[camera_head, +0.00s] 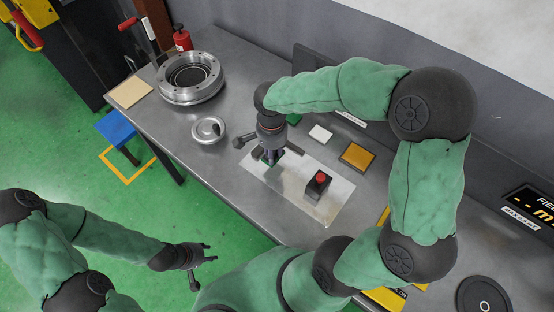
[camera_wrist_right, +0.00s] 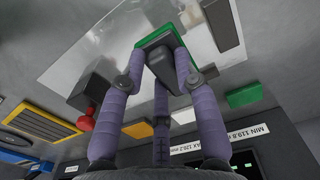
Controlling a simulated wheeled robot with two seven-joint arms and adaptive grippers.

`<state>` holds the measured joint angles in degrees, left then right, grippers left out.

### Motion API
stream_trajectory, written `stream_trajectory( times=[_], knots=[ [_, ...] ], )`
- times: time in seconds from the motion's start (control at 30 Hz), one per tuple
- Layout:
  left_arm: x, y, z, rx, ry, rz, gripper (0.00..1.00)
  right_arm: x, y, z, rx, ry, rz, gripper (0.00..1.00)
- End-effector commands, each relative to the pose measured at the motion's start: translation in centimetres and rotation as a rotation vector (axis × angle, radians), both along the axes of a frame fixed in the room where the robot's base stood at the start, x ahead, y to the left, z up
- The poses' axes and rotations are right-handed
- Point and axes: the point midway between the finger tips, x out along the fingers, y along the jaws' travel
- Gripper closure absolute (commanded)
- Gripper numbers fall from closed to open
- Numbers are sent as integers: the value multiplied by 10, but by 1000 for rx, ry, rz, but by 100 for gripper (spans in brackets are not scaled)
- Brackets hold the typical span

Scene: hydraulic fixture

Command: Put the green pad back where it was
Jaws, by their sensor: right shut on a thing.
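My right gripper (camera_head: 270,150) points down over the pale sheet on the bench. In the right wrist view its fingers (camera_wrist_right: 167,75) are shut on a dark block with a green pad (camera_wrist_right: 148,38) at its far end. The green pad (camera_head: 267,159) shows partly below the fingers in the head view. It is at or just above the sheet; contact cannot be told. Another flat green piece (camera_head: 293,118) lies behind my right wrist, and one shows in the right wrist view (camera_wrist_right: 245,97). My left gripper (camera_head: 206,262) is open and empty, away from the bench.
The pale sheet (camera_head: 335,185) carries a black box with a red button (camera_head: 319,182). A white piece (camera_head: 320,133) and a yellow pad (camera_head: 357,157) lie along the back. A round metal lidded part (camera_head: 208,130) and large metal ring (camera_head: 190,90) stand left. Bench between is bare.

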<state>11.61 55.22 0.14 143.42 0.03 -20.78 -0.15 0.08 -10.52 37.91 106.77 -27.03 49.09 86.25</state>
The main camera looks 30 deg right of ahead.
Motion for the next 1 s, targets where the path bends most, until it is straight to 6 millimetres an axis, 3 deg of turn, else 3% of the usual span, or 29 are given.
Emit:
stream_trajectory(
  times=[0.27,0.5,0.9,0.93,1.0],
  knots=[
    [0,0,-5,0,0,0,60,-1,-12,-15,1,0,-2,100],
    [0,0,-14,0,0,0,60,-1,-15,-47,1,1,0,100],
    [0,0,-17,0,0,0,60,-1,-15,-51,0,-1,0,100],
    [0,0,-17,0,0,0,60,-1,-15,-52,0,-1,0,66],
    [0,0,-16,0,0,0,60,-1,-15,-51,0,-1,0,46]
  ],
)
